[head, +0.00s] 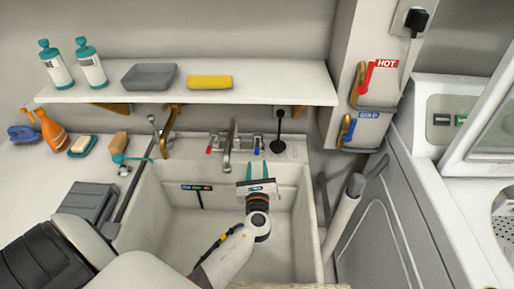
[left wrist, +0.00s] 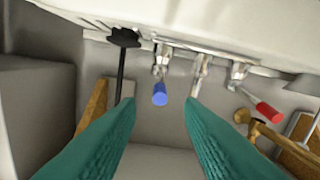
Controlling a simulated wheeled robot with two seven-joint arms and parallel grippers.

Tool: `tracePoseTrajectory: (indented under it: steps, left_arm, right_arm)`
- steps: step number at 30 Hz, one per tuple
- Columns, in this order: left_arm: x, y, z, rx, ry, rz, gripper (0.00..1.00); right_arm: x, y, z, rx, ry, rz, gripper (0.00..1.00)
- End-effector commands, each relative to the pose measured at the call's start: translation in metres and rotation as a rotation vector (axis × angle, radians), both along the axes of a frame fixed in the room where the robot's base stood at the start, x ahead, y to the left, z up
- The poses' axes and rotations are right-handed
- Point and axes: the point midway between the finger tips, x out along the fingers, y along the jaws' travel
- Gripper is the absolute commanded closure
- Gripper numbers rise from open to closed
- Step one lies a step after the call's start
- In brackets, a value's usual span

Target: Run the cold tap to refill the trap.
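The cold tap has a blue lever (head: 257,149) on the right of the chrome spout (head: 230,147), at the back of the white sink (head: 165,225). The hot tap's red lever (head: 209,150) is on the left. My left gripper (head: 256,167) is over the sink's back part, just in front of the blue lever, with its teal fingers apart and empty. In the left wrist view the blue lever (left wrist: 160,94) shows beyond and between the open fingertips (left wrist: 160,103), apart from them. The red lever (left wrist: 269,112) is off to the right there. The trap is not visible. My right gripper is not in view.
A black plunger-like tool (head: 278,144) stands close to the right of the cold tap. A white shelf (head: 270,85) with bottles, a grey tray and a yellow sponge overhangs the taps. A wall panel carries a HOT label (head: 386,63).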

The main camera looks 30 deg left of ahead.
Motion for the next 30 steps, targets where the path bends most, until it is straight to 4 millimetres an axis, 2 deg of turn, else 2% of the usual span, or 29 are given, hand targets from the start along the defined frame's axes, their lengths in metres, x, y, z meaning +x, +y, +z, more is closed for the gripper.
tracePoseTrajectory:
  steps: [6,13,18,27,30]
  left_arm:
    - [0.039,0.026,0.002,0.001,-0.001,0.001,0.66]
    - [0.069,0.046,0.001,-0.001,0.0,0.001,0.66]
    - [0.078,0.053,0.0,-0.001,0.0,0.001,0.66]
    - [0.079,0.054,0.0,-0.001,0.0,0.0,0.66]
    - [0.079,0.054,0.0,-0.001,0.0,0.0,0.82]
  right_arm:
    - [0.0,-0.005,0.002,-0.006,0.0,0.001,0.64]
    - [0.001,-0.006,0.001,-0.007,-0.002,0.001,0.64]
    - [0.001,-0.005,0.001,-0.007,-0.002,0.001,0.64]
    - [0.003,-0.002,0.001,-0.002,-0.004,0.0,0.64]
    - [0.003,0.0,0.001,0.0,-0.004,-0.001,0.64]
